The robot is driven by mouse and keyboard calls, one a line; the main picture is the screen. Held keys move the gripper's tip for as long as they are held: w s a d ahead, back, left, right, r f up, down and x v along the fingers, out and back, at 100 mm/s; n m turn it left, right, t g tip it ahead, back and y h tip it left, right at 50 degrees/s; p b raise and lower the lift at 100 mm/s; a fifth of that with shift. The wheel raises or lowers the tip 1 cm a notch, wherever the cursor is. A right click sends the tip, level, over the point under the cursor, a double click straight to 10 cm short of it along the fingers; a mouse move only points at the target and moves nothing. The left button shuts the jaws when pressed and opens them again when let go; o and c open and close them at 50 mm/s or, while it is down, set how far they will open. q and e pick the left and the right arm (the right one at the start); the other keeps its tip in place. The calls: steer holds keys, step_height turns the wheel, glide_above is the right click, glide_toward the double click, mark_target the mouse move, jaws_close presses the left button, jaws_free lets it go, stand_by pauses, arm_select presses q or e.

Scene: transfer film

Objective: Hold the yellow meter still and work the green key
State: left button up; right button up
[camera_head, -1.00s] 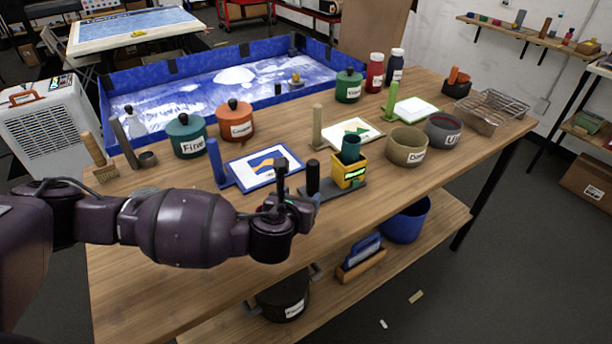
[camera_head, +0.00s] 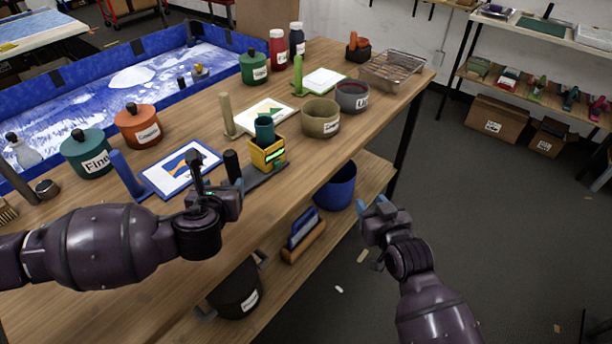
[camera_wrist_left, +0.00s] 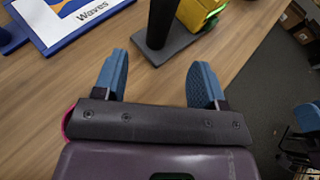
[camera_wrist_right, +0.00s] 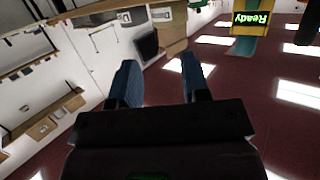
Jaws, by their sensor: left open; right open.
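The yellow meter (camera_head: 266,154) stands on a dark grey base (camera_head: 262,177) on the table, its green display facing front. A black upright post (camera_head: 232,165) rises from the base's left end. A teal-green cylinder (camera_head: 265,128), probably the key, stands on the meter's top. My left gripper (camera_head: 232,188) is open and empty, near the post but apart from it. The left wrist view shows the post (camera_wrist_left: 160,22) and part of the meter (camera_wrist_left: 198,14) beyond the fingers. My right gripper (camera_head: 373,205) is open and empty, off the table's front edge. Its wrist view shows the display reading "Ready" (camera_wrist_right: 251,18) upside down.
A framed blue picture (camera_head: 180,170) lies left of the meter, and a picture with a tan post (camera_head: 228,115) behind it. A tan pot (camera_head: 321,118) and grey pot (camera_head: 352,96) stand to the right. A lower shelf holds a blue bucket (camera_head: 337,188).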

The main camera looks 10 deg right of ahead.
mark_target(231, 172)
steer(key=w+a+r+n+g+y, duration=0.1)
steer(key=w+a+r+n+y, duration=0.4)
steer(key=w+a, duration=0.45)
arm_select(q)
steer(key=shift+x, duration=5.45)
arm_select(e)
steer(key=shift+s+a+f+n+g+y, duration=0.2)
steer(key=shift+a+f+n+g, duration=0.4)
steer(key=shift+n, duration=0.85)
steer(key=shift+s+a+f+n+g+y, duration=0.15)
steer(key=shift+s+a+f+n+g, duration=0.15)
steer(key=shift+a+n, duration=0.85)
steer(key=shift+s+a+f+n+g+y, duration=0.15)
steer(key=shift+a+f+n+g, duration=0.3)
steer(key=shift+n, duration=1.25)
steer(key=shift+r, duration=0.1)
arm_select(q)
steer(key=shift+a, duration=0.1)
steer(key=c, duration=1.2)
arm_select(e)
jaws_close()
